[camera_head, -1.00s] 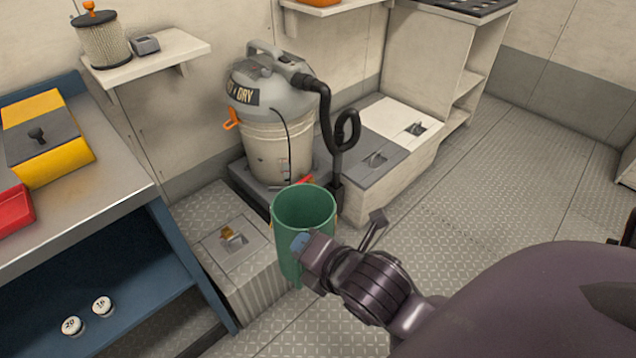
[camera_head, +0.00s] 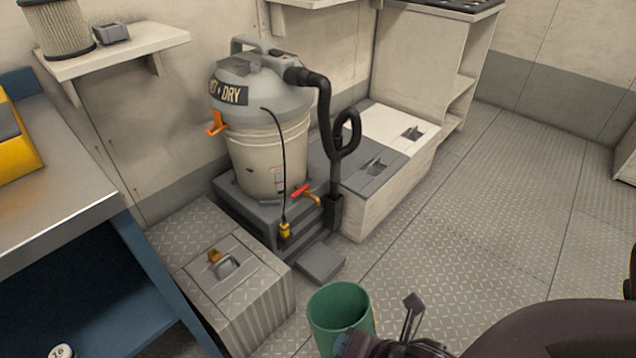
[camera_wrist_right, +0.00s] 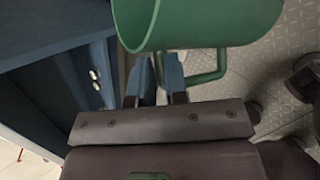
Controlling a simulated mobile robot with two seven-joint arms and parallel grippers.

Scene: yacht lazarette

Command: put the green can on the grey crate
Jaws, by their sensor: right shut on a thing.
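The green can (camera_head: 341,310) is open-topped and shows at the bottom of the head view, its lower part cut off by the frame. My right gripper (camera_head: 350,346) is shut on it at its near side. In the wrist view, the green can (camera_wrist_right: 200,22) fills the top, with a green loop handle beside the blue fingertips (camera_wrist_right: 157,80). A grey stepped, crate-like base (camera_head: 236,210) stands under the vacuum. A grey ribbed box (camera_head: 250,305) with a latched lid stands left of the can. I cannot tell which of these is the grey crate. My left gripper is not in view.
The wet/dry vacuum (camera_head: 262,135) has a black hose on its right. A low locker (camera_head: 385,190) with grey and white lids stands behind. A workbench (camera_head: 50,215) is at left. A flat grey slab (camera_head: 320,262) lies on the floor. Open floor (camera_head: 500,220) extends right.

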